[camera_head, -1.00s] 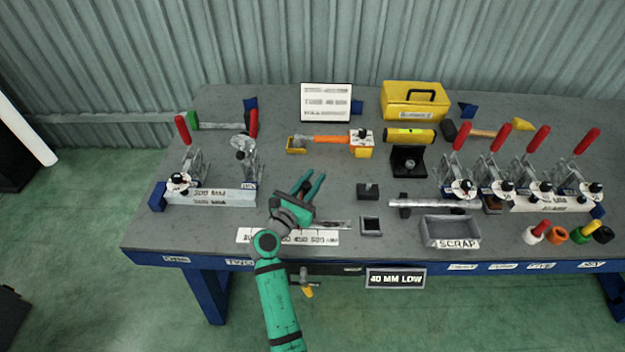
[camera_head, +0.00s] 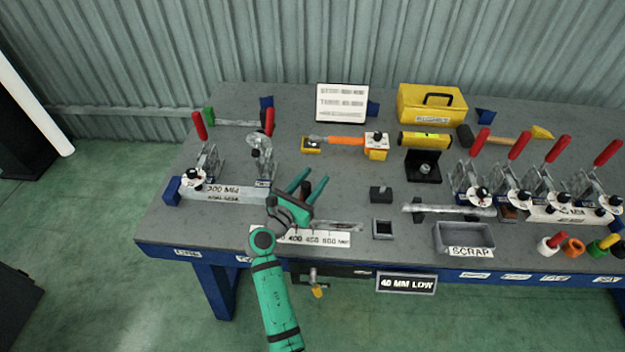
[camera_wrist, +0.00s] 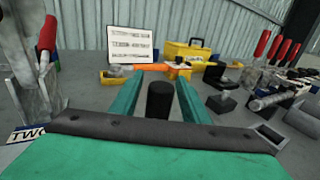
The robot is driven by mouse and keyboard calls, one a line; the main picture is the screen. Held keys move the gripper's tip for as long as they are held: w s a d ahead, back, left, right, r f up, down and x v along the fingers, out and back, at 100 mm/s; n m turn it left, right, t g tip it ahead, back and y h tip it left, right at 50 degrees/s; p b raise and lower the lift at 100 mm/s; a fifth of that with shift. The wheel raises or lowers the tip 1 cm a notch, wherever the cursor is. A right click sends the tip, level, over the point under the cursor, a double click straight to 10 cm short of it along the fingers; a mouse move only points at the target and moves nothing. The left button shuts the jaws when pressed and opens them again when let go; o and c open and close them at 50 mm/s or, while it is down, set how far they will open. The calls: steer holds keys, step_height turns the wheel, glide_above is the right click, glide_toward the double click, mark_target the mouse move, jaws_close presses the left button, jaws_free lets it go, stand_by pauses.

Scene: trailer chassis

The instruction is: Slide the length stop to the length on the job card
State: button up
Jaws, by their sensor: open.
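The job card (camera_head: 342,103) is a white board with printed lines, standing at the back of the bench; its text is too small to read surely. A white scale (camera_head: 318,238) with numbers such as 400 and 450 lies at the bench's front edge, beside a thin grey rail (camera_head: 340,226). My gripper (camera_head: 308,186) is open above the bench behind the scale and covers its left part. In the wrist view, a dark upright cylinder (camera_wrist: 160,101) stands between the open fingers (camera_wrist: 158,92), apparently untouched. I cannot tell whether it is the length stop's knob.
Toggle clamps with red handles stand left (camera_head: 202,150) and right (camera_head: 468,170). A scrap tray (camera_head: 463,238), a small dark block (camera_head: 381,193) and a square holder (camera_head: 383,229) lie right of my gripper. An orange-handled tool (camera_head: 345,141) and a yellow toolbox (camera_head: 432,104) are farther back.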

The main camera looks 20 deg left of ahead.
steer(key=v, duration=1)
steer(key=shift+s+a, duration=0.1)
steer(key=shift+s, duration=0.3)
